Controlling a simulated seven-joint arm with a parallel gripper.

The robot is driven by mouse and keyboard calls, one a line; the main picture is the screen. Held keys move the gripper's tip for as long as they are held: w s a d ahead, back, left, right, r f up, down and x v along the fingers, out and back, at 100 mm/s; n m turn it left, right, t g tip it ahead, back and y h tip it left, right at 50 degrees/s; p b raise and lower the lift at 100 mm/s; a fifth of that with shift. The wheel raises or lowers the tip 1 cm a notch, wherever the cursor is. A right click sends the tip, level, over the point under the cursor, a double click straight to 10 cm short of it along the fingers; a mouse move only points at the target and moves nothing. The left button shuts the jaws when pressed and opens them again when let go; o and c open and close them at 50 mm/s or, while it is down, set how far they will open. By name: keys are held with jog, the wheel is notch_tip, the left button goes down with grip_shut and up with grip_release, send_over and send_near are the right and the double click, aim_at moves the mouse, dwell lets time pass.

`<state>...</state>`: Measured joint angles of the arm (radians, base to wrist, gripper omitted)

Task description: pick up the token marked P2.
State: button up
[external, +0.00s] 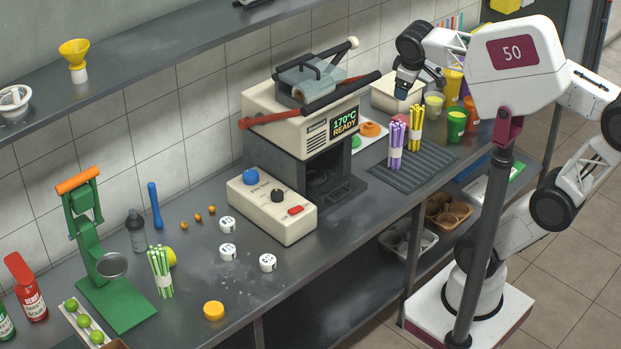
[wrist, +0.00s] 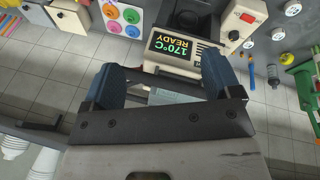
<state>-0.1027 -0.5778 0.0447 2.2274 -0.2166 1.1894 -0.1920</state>
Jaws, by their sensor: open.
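Three white round tokens lie on the counter in the external view: a back one (external: 227,223), a middle one (external: 228,251) and a front one (external: 268,262). Their dark marks are too small to read, so I cannot tell which is P2. In the wrist view, white tokens show at the upper right, one at the top (wrist: 292,9), one below it (wrist: 278,33) and one further left (wrist: 248,44). My gripper (external: 410,88) is raised at the upper right, well away from them. Its blue fingers (wrist: 162,76) are apart with nothing held between them.
The press (external: 300,130) with its lit screen stands between my gripper and the tokens. A control box (external: 272,205) is beside the tokens. A green hand press (external: 115,300), green sticks (external: 160,272) and a yellow disc (external: 214,311) are near them. Coloured cups (external: 457,125) stand at right.

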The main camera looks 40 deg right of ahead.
jog(key=w+a+r+n+t+h, duration=0.1)
jog(key=w+a+n+t, duration=0.2)
jog(key=w+a+n, duration=0.6)
jog(key=w+a+r+n+t+h, duration=0.1)
jog(key=w+a+n+t+h, duration=0.1)
jog(key=w+a+n, duration=0.75)
jog(key=w+a+f+n+t+y, duration=0.1)
jog(key=w+a+n+t, duration=0.2)
jog(key=a, duration=0.5)
jog(key=w+a+f+n+y, duration=0.1)
jog(key=w+a+n, duration=0.2)
jog(key=a+n, duration=0.35)
jog(key=w+a+f+n+t+y, duration=0.1)
jog(key=w+a+n+t+y, duration=0.15)
jog(key=a, duration=0.65)
send_near(229, 223)
jog(key=w, duration=0.1)
jog(key=w+f, duration=0.1)
jog(key=w, duration=0.1)
jog(key=shift+w+a+f+n+h, duration=0.1)
jog(key=shift+a+n+h, duration=0.05)
jog(key=shift+n+h, duration=0.15)
jog(key=shift+x, duration=1.25)
jog(key=shift+w, duration=0.1)
